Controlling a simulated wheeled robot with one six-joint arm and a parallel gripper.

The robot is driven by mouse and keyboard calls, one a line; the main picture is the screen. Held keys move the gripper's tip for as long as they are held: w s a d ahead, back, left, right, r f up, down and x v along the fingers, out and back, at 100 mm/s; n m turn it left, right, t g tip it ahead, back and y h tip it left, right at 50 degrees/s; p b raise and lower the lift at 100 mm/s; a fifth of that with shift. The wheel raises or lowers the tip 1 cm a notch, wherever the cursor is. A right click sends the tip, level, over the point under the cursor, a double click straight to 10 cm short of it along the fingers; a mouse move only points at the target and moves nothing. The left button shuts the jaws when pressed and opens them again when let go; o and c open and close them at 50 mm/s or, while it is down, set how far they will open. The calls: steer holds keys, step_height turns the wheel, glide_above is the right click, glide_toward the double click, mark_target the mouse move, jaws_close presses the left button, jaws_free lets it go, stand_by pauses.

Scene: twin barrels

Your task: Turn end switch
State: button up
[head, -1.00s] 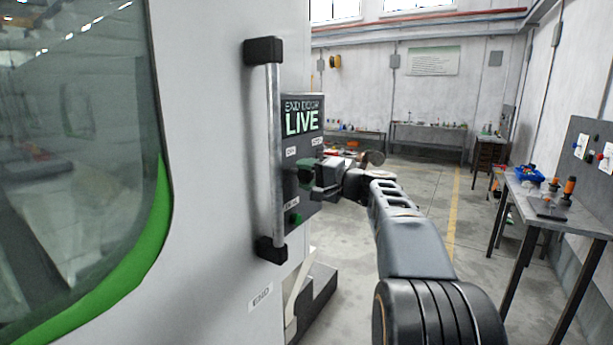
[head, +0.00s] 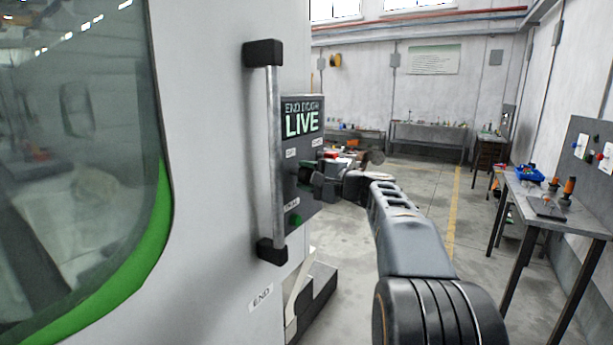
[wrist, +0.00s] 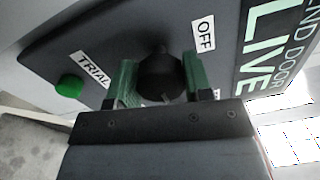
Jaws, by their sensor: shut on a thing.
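The end door panel (head: 304,125) is a dark box on the side of the white machine, with a lit display reading "END DOOR LIVE". Its switch is a round black knob (wrist: 162,76), seen in the wrist view between labels "OFF" and "TRIAL". My gripper (wrist: 160,82) is shut on the knob, with a green finger on each side of it. In the head view my gripper (head: 311,179) reaches the panel from the right, and the knob is mostly hidden there. A green button (head: 295,219) sits below, and it also shows in the wrist view (wrist: 69,86).
A vertical grab handle (head: 274,150) stands just left of the panel. The machine's green-edged window (head: 150,215) is at far left. A workbench (head: 560,222) with tools is at right. The floor between is clear.

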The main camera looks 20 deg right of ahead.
steer(key=o, duration=0.9)
steer(key=shift+s+d, duration=0.1)
steer(key=b+v, duration=0.2)
steer(key=v, duration=1.1)
steer(key=shift+s+d+f, duration=0.1)
steer(key=shift+s, duration=0.2)
